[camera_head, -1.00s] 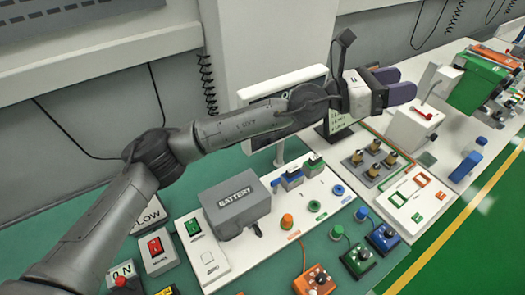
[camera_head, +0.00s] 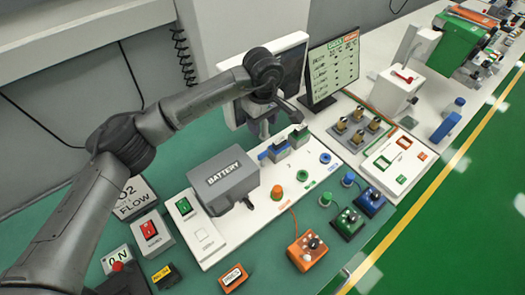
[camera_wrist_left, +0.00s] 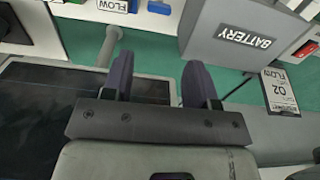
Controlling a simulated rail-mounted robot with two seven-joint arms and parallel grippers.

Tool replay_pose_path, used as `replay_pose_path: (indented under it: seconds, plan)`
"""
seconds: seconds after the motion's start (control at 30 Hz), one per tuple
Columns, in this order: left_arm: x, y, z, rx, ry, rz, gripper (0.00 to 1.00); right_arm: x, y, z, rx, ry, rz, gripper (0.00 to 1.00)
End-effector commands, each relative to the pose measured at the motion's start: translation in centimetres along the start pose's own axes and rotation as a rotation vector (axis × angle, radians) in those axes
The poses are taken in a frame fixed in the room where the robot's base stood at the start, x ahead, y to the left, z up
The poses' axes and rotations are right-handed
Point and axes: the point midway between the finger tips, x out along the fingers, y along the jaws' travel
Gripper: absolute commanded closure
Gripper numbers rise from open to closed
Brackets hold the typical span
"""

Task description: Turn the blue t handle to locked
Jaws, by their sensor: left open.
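The blue T handle (camera_head: 275,152) stands on the white panel (camera_head: 262,212), just behind the grey battery box, beside a similar green handle (camera_head: 298,137). My left gripper (camera_head: 263,130) hangs behind and above the handles, in front of the monitor; its fingers are small and partly hidden in the head view. In the left wrist view the gripper (camera_wrist_left: 158,82) is open with nothing between its dark fingers. A blue piece (camera_wrist_left: 158,7) shows at the top edge there; I cannot tell whether it is the handle. My right gripper is not in view.
The battery box (camera_head: 224,180) is left of the handles, also close to the fingers in the left wrist view (camera_wrist_left: 225,40). A monitor (camera_head: 332,70) stands right of my arm. Knobs, including an orange one (camera_head: 277,192), fill the panel. Green table surface lies in front.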

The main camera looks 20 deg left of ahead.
Motion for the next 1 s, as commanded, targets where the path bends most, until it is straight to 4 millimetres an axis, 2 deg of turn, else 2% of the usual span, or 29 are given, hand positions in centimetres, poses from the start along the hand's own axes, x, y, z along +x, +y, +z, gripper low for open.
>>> replay_pose_path:
  seconds: [0.17, 0.7, 1.0]
  plan:
    - [1.5, 0.0, 0.1, 0.027, -0.002, 0.001, 0.47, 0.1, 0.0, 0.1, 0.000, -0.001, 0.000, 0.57]
    - [10.8, 0.1, 0.1, 0.024, -0.004, 0.001, 0.47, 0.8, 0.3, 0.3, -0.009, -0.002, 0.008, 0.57]
    - [13.4, 0.1, 0.1, 0.023, -0.004, 0.004, 0.47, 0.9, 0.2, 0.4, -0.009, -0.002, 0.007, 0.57]
